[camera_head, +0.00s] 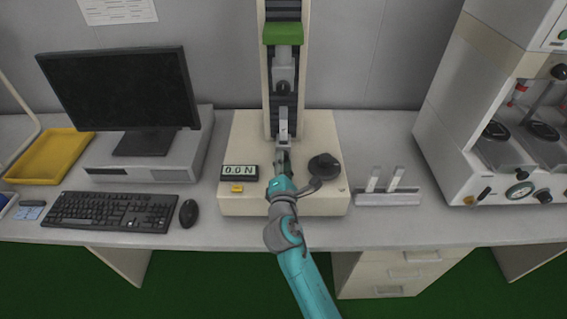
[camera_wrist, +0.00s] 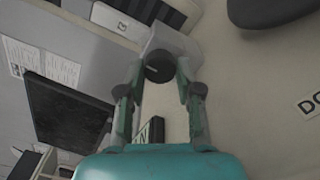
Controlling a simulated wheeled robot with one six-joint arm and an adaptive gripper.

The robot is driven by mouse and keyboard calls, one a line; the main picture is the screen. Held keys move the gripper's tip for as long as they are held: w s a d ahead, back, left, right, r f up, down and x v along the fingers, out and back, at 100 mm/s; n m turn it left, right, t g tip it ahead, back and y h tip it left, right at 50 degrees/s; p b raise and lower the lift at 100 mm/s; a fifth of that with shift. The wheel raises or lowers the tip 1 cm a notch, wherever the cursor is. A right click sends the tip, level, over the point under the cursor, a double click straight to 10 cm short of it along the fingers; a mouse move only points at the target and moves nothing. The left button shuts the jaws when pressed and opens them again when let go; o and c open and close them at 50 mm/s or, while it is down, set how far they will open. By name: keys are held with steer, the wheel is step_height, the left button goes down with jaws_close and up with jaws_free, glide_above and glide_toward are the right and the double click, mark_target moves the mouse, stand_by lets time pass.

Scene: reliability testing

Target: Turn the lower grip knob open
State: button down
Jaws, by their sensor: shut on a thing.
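The lower grip knob (camera_wrist: 158,67) is a round black knob on a light grey grip body (camera_wrist: 172,38). In the wrist view it sits between the two fingertips of my gripper (camera_wrist: 160,72), which is shut on it. In the head view my gripper (camera_head: 281,158) reaches up to the lower grip at the foot of the testing machine's column (camera_head: 268,110) and hides the lower knob. The upper grip (camera_head: 284,72) with its own black knob (camera_head: 283,88) hangs above, apart from the lower one.
The machine's base carries a display reading 0.0 N (camera_head: 239,171), a yellow button (camera_head: 237,188) and a black rounded object (camera_head: 325,164) close right of my gripper. A small rack with two pale strips (camera_head: 387,190) stands right. A monitor (camera_head: 120,90) and keyboard (camera_head: 108,211) are left.

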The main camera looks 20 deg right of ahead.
steer(key=shift+n, duration=0.4)
steer(key=c, duration=0.8)
jaws_free()
steer(key=shift+o, duration=0.2)
steer(key=v, duration=1.2)
